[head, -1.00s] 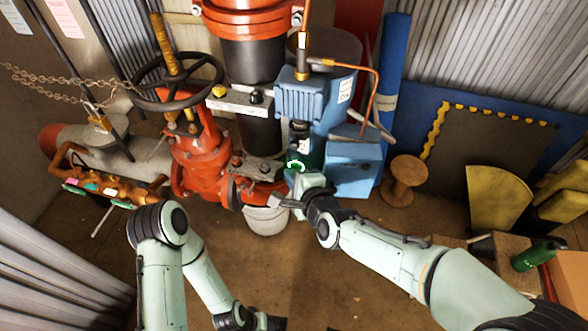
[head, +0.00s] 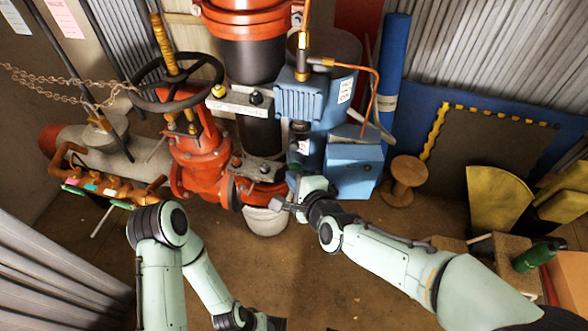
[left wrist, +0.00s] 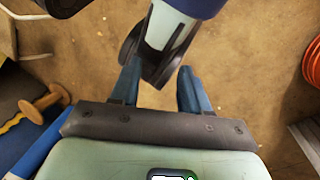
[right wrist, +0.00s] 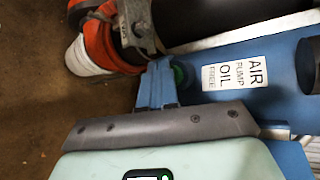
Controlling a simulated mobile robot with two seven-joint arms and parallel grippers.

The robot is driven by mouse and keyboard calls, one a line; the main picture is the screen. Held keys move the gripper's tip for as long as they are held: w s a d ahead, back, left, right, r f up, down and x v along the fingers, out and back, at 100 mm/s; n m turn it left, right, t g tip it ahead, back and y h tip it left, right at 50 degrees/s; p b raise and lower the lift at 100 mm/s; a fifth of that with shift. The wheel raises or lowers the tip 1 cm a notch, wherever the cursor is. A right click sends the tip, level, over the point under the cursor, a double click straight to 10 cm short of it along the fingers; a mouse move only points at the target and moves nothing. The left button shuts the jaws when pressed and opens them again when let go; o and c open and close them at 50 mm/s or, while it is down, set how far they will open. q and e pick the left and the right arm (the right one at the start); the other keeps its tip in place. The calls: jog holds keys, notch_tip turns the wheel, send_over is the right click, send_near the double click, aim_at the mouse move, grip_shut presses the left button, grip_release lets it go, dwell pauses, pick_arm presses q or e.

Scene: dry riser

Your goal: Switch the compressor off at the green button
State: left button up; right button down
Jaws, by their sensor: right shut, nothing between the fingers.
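The round green button (right wrist: 181,74) sits beside that label, partly hidden by my fingers. My right gripper (right wrist: 160,82) is shut and empty, its fingertips right beside the button; I cannot tell whether they touch it. In the head view this gripper is low in front of the compressor. My left gripper (left wrist: 156,88) is open and empty above the floor, away from the compressor.
A red valve with a black handwheel (head: 178,82) and a white bucket (head: 265,221) stand left of my right gripper. A wooden spool (head: 403,180) and a blue box (head: 353,170) are to its right. The floor in front is mostly clear.

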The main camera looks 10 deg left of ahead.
pick_arm(q)
jog(key=shift+f, duration=0.5)
pick_arm(e)
jog(key=shift+s+d+f, duration=0.15)
jog(key=shift+d+f, duration=0.15)
jog(key=shift+d, duration=0.4)
jog(key=shift+s, duration=0.15)
pick_arm(q)
jog(key=shift+r+p, duration=0.8)
jog(key=shift+r, duration=0.05)
pick_arm(e)
jog(key=s, duration=0.5)
jog(key=shift+a+r, duration=0.1)
jog(key=shift+a, duration=0.25)
pick_arm(q)
jog(key=shift+d, duration=0.1)
